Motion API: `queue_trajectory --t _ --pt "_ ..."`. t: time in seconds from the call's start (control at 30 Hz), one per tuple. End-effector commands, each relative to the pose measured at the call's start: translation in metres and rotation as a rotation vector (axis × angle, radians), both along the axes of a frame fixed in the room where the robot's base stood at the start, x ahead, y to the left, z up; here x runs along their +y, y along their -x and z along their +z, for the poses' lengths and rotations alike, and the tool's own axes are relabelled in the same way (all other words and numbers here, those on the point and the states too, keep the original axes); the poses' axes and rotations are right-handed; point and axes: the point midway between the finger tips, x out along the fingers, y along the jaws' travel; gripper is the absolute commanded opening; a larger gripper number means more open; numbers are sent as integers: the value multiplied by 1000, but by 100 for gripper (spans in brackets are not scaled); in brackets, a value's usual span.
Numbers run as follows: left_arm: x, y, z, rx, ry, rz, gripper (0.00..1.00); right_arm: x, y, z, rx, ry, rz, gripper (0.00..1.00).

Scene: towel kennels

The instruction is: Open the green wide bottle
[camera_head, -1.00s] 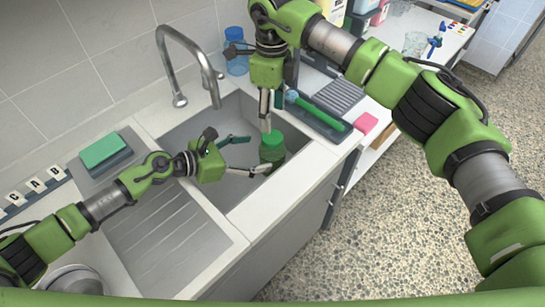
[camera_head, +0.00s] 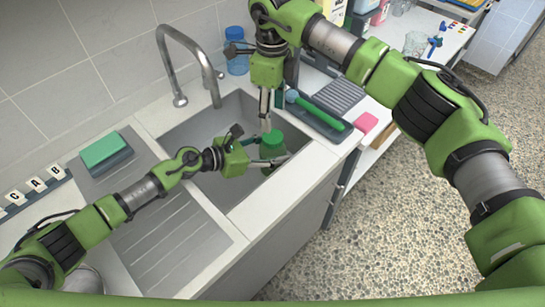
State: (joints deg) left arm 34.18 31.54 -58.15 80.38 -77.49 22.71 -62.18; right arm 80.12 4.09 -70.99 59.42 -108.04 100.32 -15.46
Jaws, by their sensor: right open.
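The green wide bottle (camera_head: 272,149) with its green cap (camera_head: 272,137) is upright at the right end of the sink. My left gripper (camera_head: 270,153) comes in from the left with its fingers at the bottle's sides, one behind and one in front. Whether they press on it is unclear. My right gripper (camera_head: 269,116) points down from above, its open fingers just over or beside the cap. I cannot tell if they touch the cap.
The sink (camera_head: 185,138) has a tap (camera_head: 190,55) behind it. A green sponge (camera_head: 103,149) lies on the left counter. A blue bottle (camera_head: 237,62) stands at the back. A green-handled brush (camera_head: 320,111) and a pink block (camera_head: 366,122) lie to the right.

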Motion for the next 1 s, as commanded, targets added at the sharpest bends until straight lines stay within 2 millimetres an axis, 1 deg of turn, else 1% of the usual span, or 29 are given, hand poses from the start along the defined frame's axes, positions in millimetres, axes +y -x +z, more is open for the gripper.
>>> queue_trajectory --t 0.03,0.07,0.23,0.37,1.0 --pt "0 0 0 1 -1 0 14 0 0 0 0 0 0 53" --pt "0 0 0 1 -1 0 0 0 0 0 0 0 0 53" --pt "0 0 -1 1 -1 0 0 0 0 0 -1 0 -51 53" --pt "0 0 -1 1 -1 0 0 2 0 1 -3 1 -193 53" --pt "1 0 -1 2 -1 0 0 6 1 1 -6 -3 -1304 53"
